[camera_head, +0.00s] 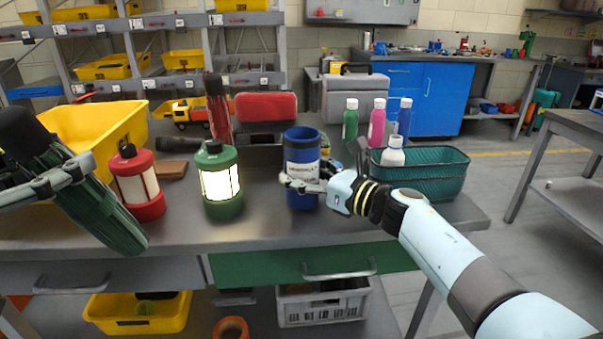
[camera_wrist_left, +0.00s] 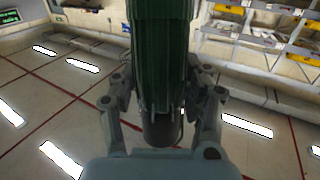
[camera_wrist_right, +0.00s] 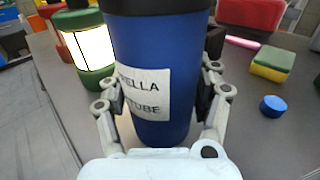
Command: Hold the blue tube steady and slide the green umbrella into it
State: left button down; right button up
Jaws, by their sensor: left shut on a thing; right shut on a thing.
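The blue tube (camera_head: 302,150) stands upright on the bench, with a white label on its side. My right gripper (camera_head: 312,182) is shut around its middle; in the right wrist view the fingers press both sides of the tube (camera_wrist_right: 150,60). The green umbrella (camera_head: 95,205) is at the far left of the head view, tilted, its black handle end up and its folded canopy slanting down to the right. My left gripper (camera_head: 50,180) is shut on it. In the left wrist view the umbrella (camera_wrist_left: 162,60) lies between the fingers. The umbrella is well apart from the tube.
A red lantern (camera_head: 138,185) and a green lantern (camera_head: 221,182) stand between the umbrella and the tube. A yellow bin (camera_head: 110,125) is behind the umbrella. A dark red folded umbrella (camera_head: 218,110) stands behind the green lantern. A teal basket (camera_head: 430,175) with bottles is right of the tube.

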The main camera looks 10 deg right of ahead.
jog(key=shift+f, duration=0.1)
jog(key=shift+f+b, duration=0.35)
jog(key=shift+b, duration=0.15)
jog(key=o, duration=1.2)
jog(key=c, duration=1.2)
